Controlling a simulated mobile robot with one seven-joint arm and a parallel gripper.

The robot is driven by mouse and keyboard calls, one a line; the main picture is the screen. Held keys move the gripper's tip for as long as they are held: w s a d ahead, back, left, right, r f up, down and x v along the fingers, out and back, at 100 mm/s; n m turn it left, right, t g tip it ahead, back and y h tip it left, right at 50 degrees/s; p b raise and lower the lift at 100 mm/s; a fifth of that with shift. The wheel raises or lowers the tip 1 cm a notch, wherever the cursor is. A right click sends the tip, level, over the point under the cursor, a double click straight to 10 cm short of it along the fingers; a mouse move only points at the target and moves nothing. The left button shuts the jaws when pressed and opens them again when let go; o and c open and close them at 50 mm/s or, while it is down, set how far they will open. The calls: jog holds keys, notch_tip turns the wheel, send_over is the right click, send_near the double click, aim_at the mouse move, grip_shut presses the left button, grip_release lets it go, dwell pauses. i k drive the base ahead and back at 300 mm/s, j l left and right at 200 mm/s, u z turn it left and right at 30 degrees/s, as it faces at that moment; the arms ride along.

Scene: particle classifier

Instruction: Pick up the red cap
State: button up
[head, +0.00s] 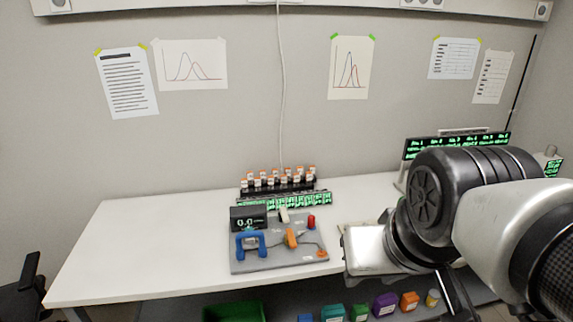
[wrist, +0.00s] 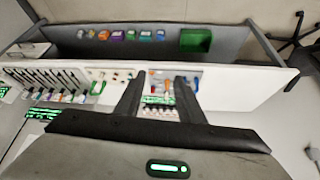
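The red cap (head: 311,221) stands small and upright near the back right of a grey board (head: 262,265) on the white table in the head view. My gripper (wrist: 160,78) shows in the wrist view with its two dark fingers apart and nothing held between them. In the head view my arm reaches in from the right. The gripper's silver body is right of the board, and its fingertips cannot be made out.
A green bin (head: 235,311) and coloured boxes are below. The table's left side (head: 150,240) is clear.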

aim_at(310, 218)
jog(key=i+l+u, duration=0.1)
jog(key=i, duration=0.3)
jog(key=i+l+u, duration=0.1)
jog(key=i+l, duration=0.15)
jog(key=i, duration=0.2)
jog(key=i+l+u, duration=0.1)
jog(key=i+l, duration=0.15)
jog(key=i, duration=0.15)
